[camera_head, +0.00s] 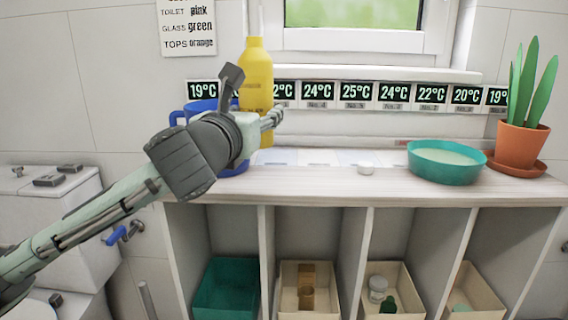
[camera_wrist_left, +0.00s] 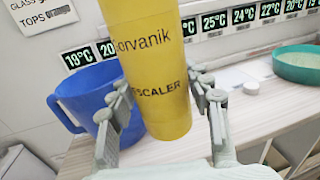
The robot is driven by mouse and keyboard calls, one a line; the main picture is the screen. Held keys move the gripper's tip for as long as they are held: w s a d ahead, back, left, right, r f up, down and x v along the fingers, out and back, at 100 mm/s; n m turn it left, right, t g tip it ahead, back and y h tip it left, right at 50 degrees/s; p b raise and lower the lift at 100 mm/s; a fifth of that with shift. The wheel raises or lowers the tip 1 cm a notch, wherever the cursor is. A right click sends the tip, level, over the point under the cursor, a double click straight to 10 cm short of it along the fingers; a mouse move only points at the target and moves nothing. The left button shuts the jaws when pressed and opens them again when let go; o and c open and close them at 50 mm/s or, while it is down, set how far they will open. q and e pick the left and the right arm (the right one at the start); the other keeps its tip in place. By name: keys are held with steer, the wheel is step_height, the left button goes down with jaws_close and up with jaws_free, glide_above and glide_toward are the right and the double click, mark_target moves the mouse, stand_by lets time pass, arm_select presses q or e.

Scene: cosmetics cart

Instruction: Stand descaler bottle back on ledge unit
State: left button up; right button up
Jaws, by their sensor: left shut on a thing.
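The yellow descaler bottle (camera_head: 256,70) is upright at the left of the ledge unit (camera_head: 330,184) in the head view. In the left wrist view the bottle (camera_wrist_left: 150,60) shows its printed label, and its top is cut off. My left gripper (camera_head: 262,118) is shut on the bottle, with one finger on each side of it in the left wrist view (camera_wrist_left: 160,88). The bottle's base is over the ledge top; I cannot tell whether it touches. My right gripper is not in view.
A blue mug (camera_wrist_left: 90,95) stands close left of the bottle, partly hidden by my arm in the head view. A small white disc (camera_head: 366,169), a teal bowl (camera_head: 447,165) and a potted plant (camera_head: 523,142) are farther right. The ledge's middle is mostly clear.

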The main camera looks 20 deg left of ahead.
arm_select(q)
steer(key=w+d+f, duration=0.1)
steer(key=w+f, duration=0.1)
steer(key=w, duration=0.1)
steer(key=w+d+f, duration=0.1)
steer(key=w+f, duration=0.1)
steer(key=w, duration=0.1)
steer(key=w+d+f, duration=0.1)
steer(key=w, duration=0.2)
steer(key=shift+d+f+b, duration=0.1)
steer(key=shift+f+b, duration=0.3)
step_height(320, 180, down, 3)
steer(key=shift+s+f+b, duration=0.1)
steer(key=shift+f+b, duration=0.1)
steer(key=shift+b, duration=0.15)
steer(key=shift+f, duration=0.2)
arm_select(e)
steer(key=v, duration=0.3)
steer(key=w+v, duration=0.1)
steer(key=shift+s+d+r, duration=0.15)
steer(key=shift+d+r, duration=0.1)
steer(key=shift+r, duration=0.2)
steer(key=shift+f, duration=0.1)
